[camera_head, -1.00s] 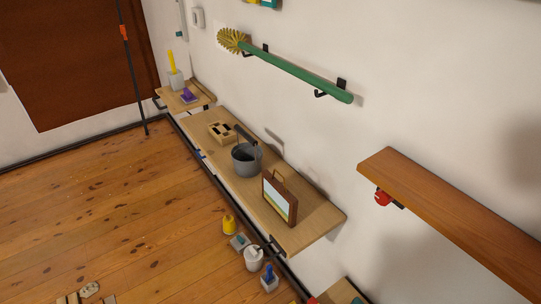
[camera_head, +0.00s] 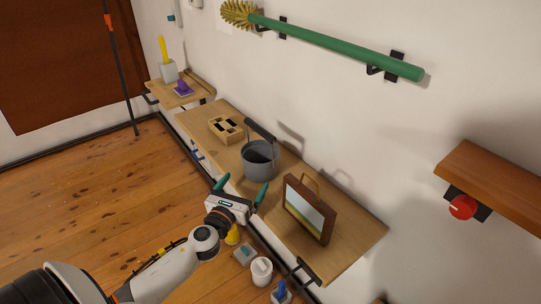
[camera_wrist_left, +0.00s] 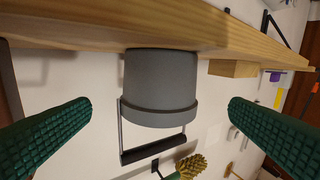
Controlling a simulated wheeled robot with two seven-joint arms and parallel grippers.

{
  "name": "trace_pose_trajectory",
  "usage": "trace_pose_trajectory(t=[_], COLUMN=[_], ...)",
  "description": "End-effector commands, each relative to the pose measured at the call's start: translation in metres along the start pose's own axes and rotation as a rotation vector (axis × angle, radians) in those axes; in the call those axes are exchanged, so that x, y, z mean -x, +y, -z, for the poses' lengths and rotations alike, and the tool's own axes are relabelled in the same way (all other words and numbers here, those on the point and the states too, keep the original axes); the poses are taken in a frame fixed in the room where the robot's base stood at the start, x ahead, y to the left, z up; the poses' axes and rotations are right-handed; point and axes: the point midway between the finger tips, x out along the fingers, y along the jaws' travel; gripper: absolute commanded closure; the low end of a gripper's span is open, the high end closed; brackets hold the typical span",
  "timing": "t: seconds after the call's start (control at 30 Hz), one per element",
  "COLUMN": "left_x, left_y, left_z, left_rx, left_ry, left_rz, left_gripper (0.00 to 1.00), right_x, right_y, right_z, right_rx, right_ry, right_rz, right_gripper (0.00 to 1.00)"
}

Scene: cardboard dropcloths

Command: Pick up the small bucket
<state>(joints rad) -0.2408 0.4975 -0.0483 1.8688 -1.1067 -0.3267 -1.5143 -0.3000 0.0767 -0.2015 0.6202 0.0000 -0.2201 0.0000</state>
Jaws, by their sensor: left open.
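The small grey bucket (camera_head: 259,160) stands upright on the wooden wall shelf (camera_head: 355,240), with its dark handle (camera_head: 260,130) raised. My left gripper (camera_head: 241,188) is open and empty, in front of the shelf edge and just short of the bucket. In the left wrist view the bucket (camera_wrist_left: 160,85) appears upside down between the two green fingers (camera_wrist_left: 160,125), apart from both. My right gripper is not in view.
On the same shelf, a wooden box with slots (camera_head: 226,130) stands left of the bucket and a framed picture (camera_head: 308,210) stands right of it. A white pot (camera_head: 261,270) and other small items are on the floor below. A red knob (camera_head: 462,207) hangs under the right shelf.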

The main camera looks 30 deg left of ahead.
Motion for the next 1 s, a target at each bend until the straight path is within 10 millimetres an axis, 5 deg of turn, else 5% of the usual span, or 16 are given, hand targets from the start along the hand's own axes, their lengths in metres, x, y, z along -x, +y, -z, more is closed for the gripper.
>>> trace_pose_trajectory(t=[0.2,0.7,1.0], left_x=[-0.039,-0.095,-0.104], left_y=[0.000,0.002,0.002], left_z=[0.002,0.002,0.001], left_rx=[0.006,0.009,0.008], left_ry=[0.000,-0.001,-0.003], left_rz=[0.002,0.002,0.002], left_gripper=[0.00,0.00,0.00], right_x=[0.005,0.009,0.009], right_y=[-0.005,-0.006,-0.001], right_z=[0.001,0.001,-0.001], right_rx=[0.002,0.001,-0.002], right_ry=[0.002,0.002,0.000], right_rz=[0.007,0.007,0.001], right_gripper=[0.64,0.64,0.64])
